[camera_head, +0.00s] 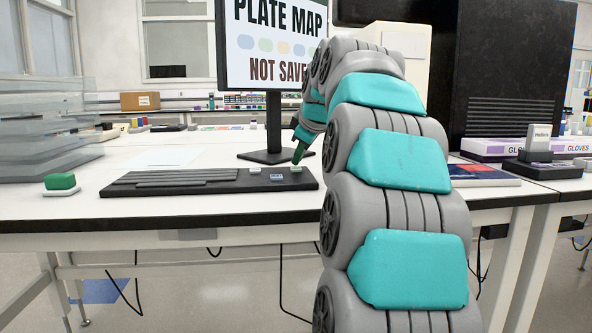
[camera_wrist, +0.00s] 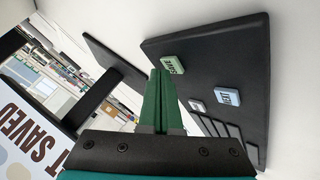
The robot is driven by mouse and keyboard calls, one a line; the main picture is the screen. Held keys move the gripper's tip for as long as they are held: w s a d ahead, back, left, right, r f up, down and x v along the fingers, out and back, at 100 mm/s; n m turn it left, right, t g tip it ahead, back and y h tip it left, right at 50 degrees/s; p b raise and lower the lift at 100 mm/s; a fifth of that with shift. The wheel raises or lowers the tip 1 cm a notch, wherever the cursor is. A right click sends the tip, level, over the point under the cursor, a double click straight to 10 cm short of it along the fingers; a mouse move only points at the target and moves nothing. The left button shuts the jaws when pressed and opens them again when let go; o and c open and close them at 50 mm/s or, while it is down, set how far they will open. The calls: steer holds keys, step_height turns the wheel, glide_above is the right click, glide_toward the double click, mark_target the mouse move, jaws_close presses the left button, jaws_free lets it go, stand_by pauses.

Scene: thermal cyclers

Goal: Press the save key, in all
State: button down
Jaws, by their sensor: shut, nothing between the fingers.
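The save key (camera_wrist: 173,65) is a small green key with the word SAVE, on a dark keyboard (camera_wrist: 165,44) in the wrist view. In the head view the save key (camera_head: 296,169) is at the right end of the keyboard (camera_head: 220,186). My gripper (camera_head: 298,157) points down just above it, fingers together. In the wrist view my gripper's green fingers (camera_wrist: 160,76) are shut and empty, their tips beside the key's edge; I cannot tell whether they touch it. The monitor (camera_head: 268,75) reads PLATE MAP, NOT SAVE, with the rest hidden by my arm.
A blue key (camera_wrist: 227,98) and a white key (camera_wrist: 196,106) are near the save key. The monitor stand (camera_head: 274,125) is behind the keyboard. Clear stacked boxes (camera_head: 45,125) and a green-topped block (camera_head: 60,182) are at left, a glove box (camera_head: 492,148) at right.

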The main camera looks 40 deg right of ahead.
mark_target(299, 169)
steer(key=shift+f+b, duration=0.3)
steer(key=shift+f, duration=0.1)
stand_by(0.4)
stand_by(0.4)
steer(key=shift+r+p, duration=0.45)
steer(key=shift+r, duration=0.35)
steer(key=shift+r+p, duration=1.65)
steer(key=shift+r, duration=0.85)
